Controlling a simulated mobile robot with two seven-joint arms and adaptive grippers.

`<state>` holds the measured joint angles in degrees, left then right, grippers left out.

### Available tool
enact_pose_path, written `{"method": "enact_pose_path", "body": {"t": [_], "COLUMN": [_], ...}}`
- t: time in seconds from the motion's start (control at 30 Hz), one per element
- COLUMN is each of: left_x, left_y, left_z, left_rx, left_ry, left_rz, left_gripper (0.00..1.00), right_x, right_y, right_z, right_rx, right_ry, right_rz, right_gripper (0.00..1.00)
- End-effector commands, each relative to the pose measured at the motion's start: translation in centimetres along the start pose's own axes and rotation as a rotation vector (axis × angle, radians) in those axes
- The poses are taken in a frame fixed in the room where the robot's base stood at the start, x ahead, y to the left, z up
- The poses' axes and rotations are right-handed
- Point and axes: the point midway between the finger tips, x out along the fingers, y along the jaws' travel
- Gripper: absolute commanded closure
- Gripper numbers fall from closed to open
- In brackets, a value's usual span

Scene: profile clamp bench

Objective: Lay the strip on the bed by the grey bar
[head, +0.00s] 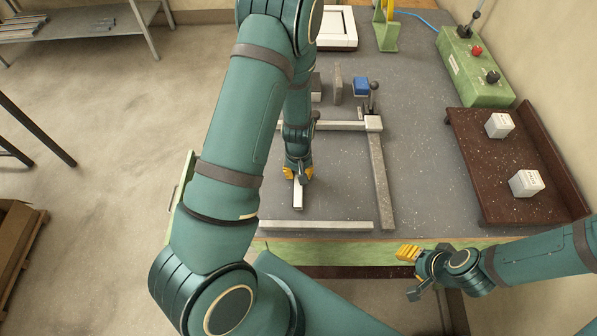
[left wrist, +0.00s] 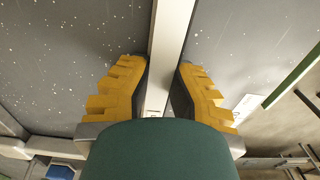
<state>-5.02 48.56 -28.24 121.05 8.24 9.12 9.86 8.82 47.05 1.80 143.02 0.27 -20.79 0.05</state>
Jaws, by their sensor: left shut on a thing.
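My left gripper (head: 297,173) is shut on a pale strip (head: 298,196), whose near end sticks out toward the bench's front. In the left wrist view the strip (left wrist: 172,45) runs between the yellow fingers. Its far part is hidden under my arm in the head view. A long grey bar (head: 381,180) lies to the right of the strip, running front to back from a corner block. A pale bar (head: 320,226) lies across the front, just nearer than the strip's end. I cannot tell whether the strip touches the surface. My right gripper (head: 409,270) hangs off the bench's front edge; its opening is unclear.
A pale crossbar (head: 345,126) and a dark-knobbed lever (head: 373,92) stand behind, with a blue block (head: 361,86). A brown tray (head: 490,185) with two white boxes and a green control box (head: 470,70) are at right. Speckled grey bench top (head: 425,160) between is clear.

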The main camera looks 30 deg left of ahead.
Motion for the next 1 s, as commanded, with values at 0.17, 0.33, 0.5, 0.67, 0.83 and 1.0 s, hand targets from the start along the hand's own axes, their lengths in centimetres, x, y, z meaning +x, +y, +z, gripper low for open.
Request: {"method": "enact_pose_path", "body": {"t": [0.17, 0.33, 0.5, 0.67, 0.83, 1.0], "left_x": [0.0, 0.4, 0.3, 0.3, -0.2, -2.8], "left_y": [0.0, 0.0, 0.0, 0.0, 0.0, 0.1], "left_z": [0.0, 0.0, 0.0, 0.0, 0.0, -0.1], "left_rx": [0.001, 0.001, 0.001, 0.001, 0.001, 0.003], "left_ry": [0.001, 0.001, 0.001, 0.0, 0.001, 0.004], "left_rz": [0.001, 0.0, 0.0, 0.001, 0.001, 0.003], "left_gripper": [1.0, 1.0, 0.59, 0.59, 0.59, 0.59], "right_x": [0.0, 0.3, 0.3, 0.3, -0.2, -0.3], "right_y": [0.0, 0.1, 0.1, 0.1, -0.1, -0.1], "right_z": [0.0, 0.0, 0.0, 0.0, 0.0, 0.0], "right_rx": [0.0, 0.0, 0.0, 0.0, 0.0, 0.0], "right_ry": [0.0, 0.0, 0.0, 0.0, 0.0, 0.0], "right_rz": [0.0, 0.001, 0.001, 0.001, 0.0, 0.0], "right_gripper": [0.53, 0.53, 0.53, 0.53, 0.53, 0.53]}}
